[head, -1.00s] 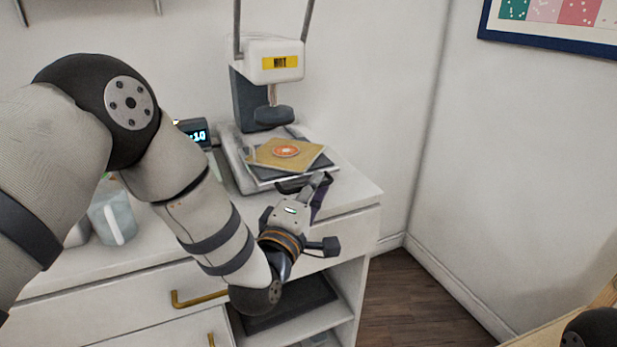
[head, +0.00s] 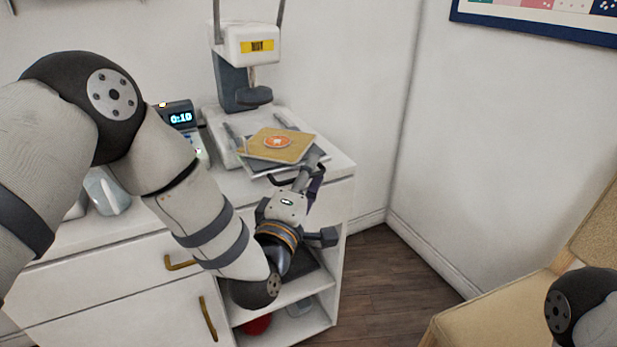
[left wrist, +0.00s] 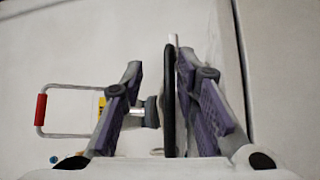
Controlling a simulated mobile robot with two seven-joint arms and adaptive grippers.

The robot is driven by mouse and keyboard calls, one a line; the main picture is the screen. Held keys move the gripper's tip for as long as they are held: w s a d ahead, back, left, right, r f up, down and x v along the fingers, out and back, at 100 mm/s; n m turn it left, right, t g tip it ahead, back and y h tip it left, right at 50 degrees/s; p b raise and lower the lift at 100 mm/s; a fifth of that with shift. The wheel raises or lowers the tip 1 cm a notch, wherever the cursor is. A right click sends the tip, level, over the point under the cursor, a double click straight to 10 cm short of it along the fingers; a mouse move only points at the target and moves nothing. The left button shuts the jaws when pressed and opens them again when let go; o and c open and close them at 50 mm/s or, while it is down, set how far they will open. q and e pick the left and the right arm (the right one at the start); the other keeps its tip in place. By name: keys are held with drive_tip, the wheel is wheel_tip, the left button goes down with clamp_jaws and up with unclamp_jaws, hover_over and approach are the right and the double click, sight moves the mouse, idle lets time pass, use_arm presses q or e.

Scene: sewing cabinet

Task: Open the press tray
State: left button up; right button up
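The press (head: 252,45) stands on the white cabinet against the wall. Its flat tray (head: 257,168) sticks out in front of the press head, with a tan card bearing an orange round patch (head: 278,142) lying on it. The dark tray handle (head: 284,181) is at the tray's front edge. My left gripper (head: 312,174) is at the handle. In the left wrist view, the handle (left wrist: 169,105) stands edge-on between the two fingers (left wrist: 158,62), close to the right finger, with a gap to the left one. My right gripper is out of view.
A lit timer (head: 180,118) and a pale jar (head: 106,192) stand left of the press. Below are drawers with brass handles (head: 208,318) and an open shelf holding a red object (head: 257,324). A chair (head: 490,312) stands at the lower right. Floor (head: 385,285) is clear between.

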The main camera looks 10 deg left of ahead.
use_arm(q)
drive_tip(key=shift+f, duration=0.2)
drive_tip(key=v, duration=1.2)
drive_tip(key=shift+r, duration=0.15)
